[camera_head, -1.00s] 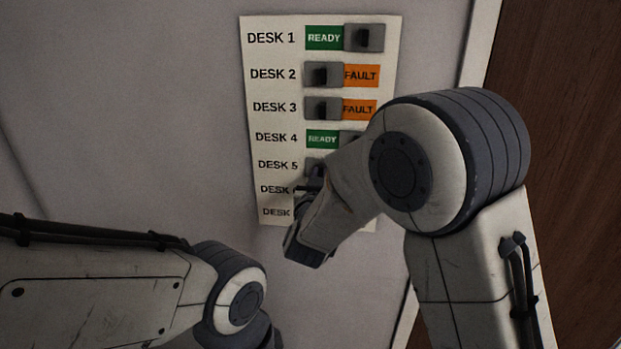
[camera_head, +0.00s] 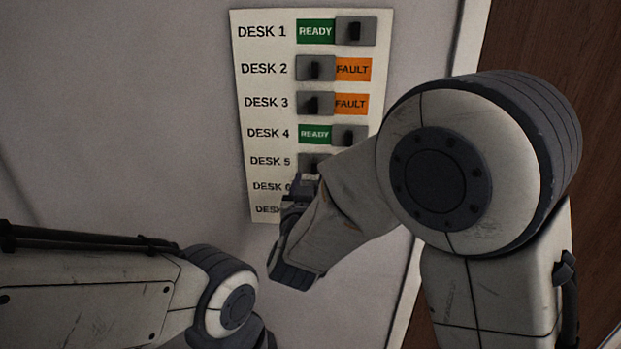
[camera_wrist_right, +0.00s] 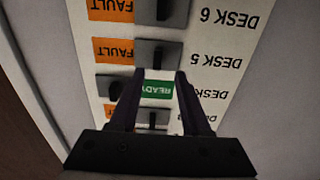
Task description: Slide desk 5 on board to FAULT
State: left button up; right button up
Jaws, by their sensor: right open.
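The white board (camera_head: 271,85) is on the wall, with rows of labels and grey sliders. The Desk 5 slider (camera_head: 309,163) sits at the left of its row in the head view. The upside-down right wrist view shows this slider (camera_wrist_right: 158,53) beside an orange FAULT label (camera_wrist_right: 112,50). That label is hidden by my right arm in the head view. My right gripper (camera_wrist_right: 160,76) is open, its fingertips just below the Desk 5 knob in that view. In the head view the gripper (camera_head: 301,189) is partly hidden, low on the board. My left gripper is out of view.
The Desk 4 slider (camera_head: 349,137) is at the right, with green READY (camera_head: 314,134) showing. The Desk 6 slider (camera_wrist_right: 160,12) is close to Desk 5's. A brown wooden panel (camera_head: 535,45) stands right of the board. Bare wall (camera_head: 120,120) lies left.

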jog(key=s, duration=0.5)
jog(key=shift+s+a+b, duration=0.1)
jog(key=shift+a+b, duration=0.3)
jog(key=d+f+n+g+y, duration=0.1)
jog(key=d+f+g+y, duration=0.15)
jog(key=f, duration=0.35)
jog(key=d+f+n+g+y, duration=0.1)
jog(key=d+f+g+y, duration=0.1)
jog(key=f+g, duration=0.3)
jog(key=s+d+f+g+h, duration=0.1)
jog(key=s+d+f+g, duration=0.35)
jog(key=s, duration=0.25)
jog(key=s+d+f+g+h, duration=0.1)
jog(key=s+d+f+g, duration=0.2)
jog(key=s+d+f, duration=0.4)
jog(key=s+a+r+n+g, duration=0.1)
jog(key=s+a+r+n, duration=0.2)
jog(key=s+a, duration=0.4)
jog(key=s+a+r+n+g+y, duration=0.1)
jog(key=s+a+r+n, duration=0.3)
jog(key=s+a, duration=0.3)
jog(key=shift+s+a+r+g, duration=0.25)
jog(key=shift+s+r+g, duration=0.15)
jog(key=shift+s+r, duration=0.15)
